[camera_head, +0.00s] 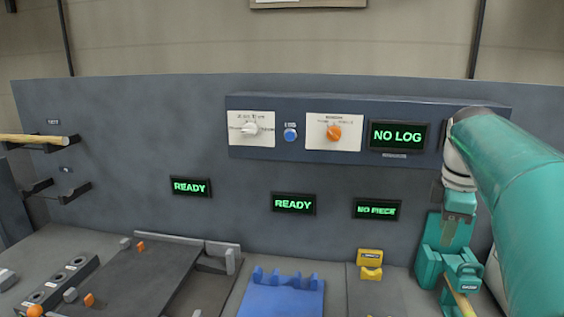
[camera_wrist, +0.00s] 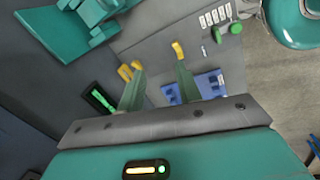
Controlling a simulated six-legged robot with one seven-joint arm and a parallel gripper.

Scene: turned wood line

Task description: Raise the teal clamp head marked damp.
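The teal clamp head (camera_head: 463,272), with a small dark label that seems to read DAMP, stands at the lower right in the head view. A pale wooden rod (camera_head: 466,304) shows just below it. Teal clamp parts (camera_wrist: 70,32) also show at the upper left in the wrist view, cut by the frame edge. My gripper (camera_wrist: 156,60) has its two green fingers spread, with yellow at the tips and nothing visible held between them. The teal parts lie beyond and left of the fingers, apart from them. My teal arm covers the right side of the head view.
A yellow clamp (camera_head: 370,264) stands left of the teal one, and a blue cradle (camera_head: 282,297) farther left. The panel behind holds an orange knob (camera_head: 334,133), a blue button (camera_head: 290,135) and a NO LOG display (camera_head: 398,136). A smaller display (camera_head: 377,209) reads NO PIECE.

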